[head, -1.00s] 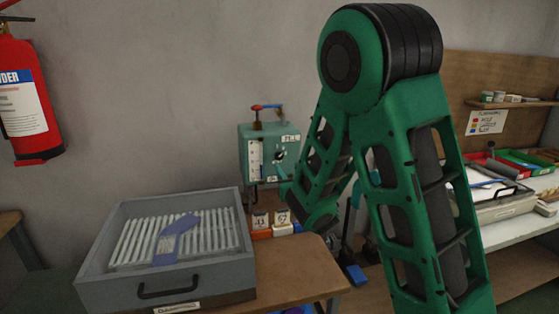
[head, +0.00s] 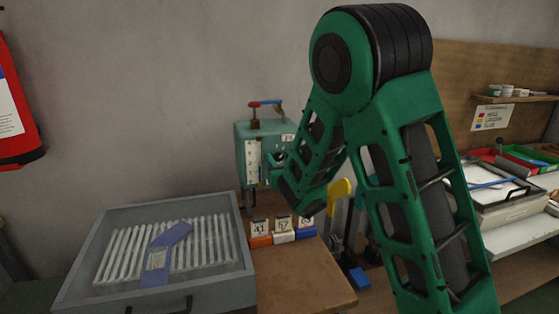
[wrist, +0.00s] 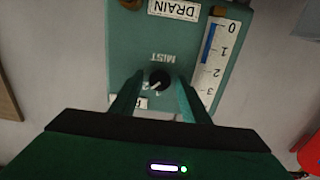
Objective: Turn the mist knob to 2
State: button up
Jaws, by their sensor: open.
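The mist knob (wrist: 160,78) is small, round and black with a white pointer line. It sits on the front of a green control box (wrist: 130,50), below an upside-down MIST label in the wrist view. The pointer slants to the lower left there; I cannot read its setting surely. My gripper (wrist: 158,92) is open, its two green fingers one on each side of the knob, with gaps showing. I cannot tell how deep they reach. In the head view the green control box (head: 243,150) hangs on the wall, its knob side partly hidden by my arm.
The box carries a numbered gauge (wrist: 219,60) and a DRAIN label (wrist: 174,9). A red-handled valve (head: 254,105) tops it. Below stand small numbered blocks (head: 283,236) on a wooden table (head: 310,285). A grey tray (head: 70,270) with white slats and a blue sock-like piece is left.

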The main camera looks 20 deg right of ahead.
jog(key=shift+d, duration=0.1)
jog(key=c, duration=1)
jog(key=shift+n, duration=0.4)
jog(key=o, duration=1)
